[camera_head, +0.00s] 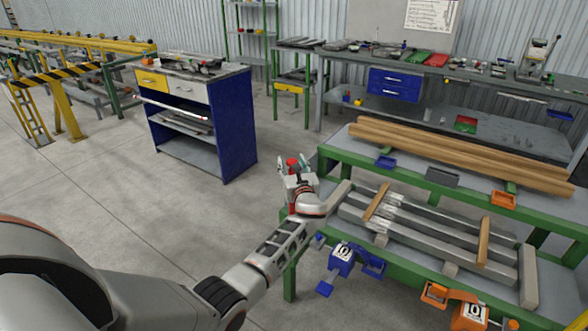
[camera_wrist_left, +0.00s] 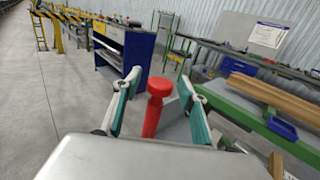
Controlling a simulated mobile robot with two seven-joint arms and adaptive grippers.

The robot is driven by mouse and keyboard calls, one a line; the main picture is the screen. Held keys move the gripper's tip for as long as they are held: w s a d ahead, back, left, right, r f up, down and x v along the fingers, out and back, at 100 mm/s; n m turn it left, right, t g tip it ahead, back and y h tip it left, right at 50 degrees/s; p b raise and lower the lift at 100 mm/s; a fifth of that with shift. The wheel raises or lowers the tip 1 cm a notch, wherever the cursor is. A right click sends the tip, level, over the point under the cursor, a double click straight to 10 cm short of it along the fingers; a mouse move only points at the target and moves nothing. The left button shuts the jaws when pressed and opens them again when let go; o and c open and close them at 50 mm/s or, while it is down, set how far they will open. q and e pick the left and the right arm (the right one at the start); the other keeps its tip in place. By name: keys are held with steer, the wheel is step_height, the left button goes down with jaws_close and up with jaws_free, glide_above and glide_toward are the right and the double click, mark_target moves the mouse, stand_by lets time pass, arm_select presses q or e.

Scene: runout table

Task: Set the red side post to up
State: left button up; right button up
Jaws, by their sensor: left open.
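The red side post (camera_wrist_left: 157,105) stands between the two fingers of my left gripper (camera_wrist_left: 158,92) in the left wrist view, with a wide round head on a thinner stem. It looks close to upright; its base is hidden behind the gripper body. I cannot tell whether the fingers touch it. My right gripper is not in view.
The green-framed runout table (camera_head: 330,154) carries wooden beams (camera_head: 450,150) on top and grey metal bars (camera_head: 430,235) lower down. A blue unit (camera_head: 342,258) and an orange unit (camera_head: 468,316) hang at its front. A blue cabinet (camera_head: 232,125) stands left, with clear floor between.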

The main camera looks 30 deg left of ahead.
arm_select(q)
steer(key=v, duration=1.1)
steer(key=shift+s+d, duration=0.3)
steer(key=s+d+f+n+g+h, duration=0.15)
steer(key=s+f+n+h, duration=0.35)
steer(key=f, duration=0.5)
steer(key=s+d+f+n+h, duration=0.2)
steer(key=s+d+f+n, duration=0.15)
steer(key=s+f, duration=0.55)
steer(key=s+d+f+n+h, duration=0.2)
steer(key=s+d+n, duration=0.1)
steer(key=s+n, duration=0.2)
steer(key=s+d+f+n+g+h, duration=0.1)
steer(key=s+d+f+n+h, duration=0.1)
steer(key=s+n, duration=0.3)
steer(key=s+d+f+n+h, duration=0.2)
steer(key=s+d+n, duration=0.3)
steer(key=s, duration=0.5)
steer(key=shift+s+h, duration=0.4)
steer(key=shift+h, duration=0.3)
steer(key=shift+g, duration=0.25)
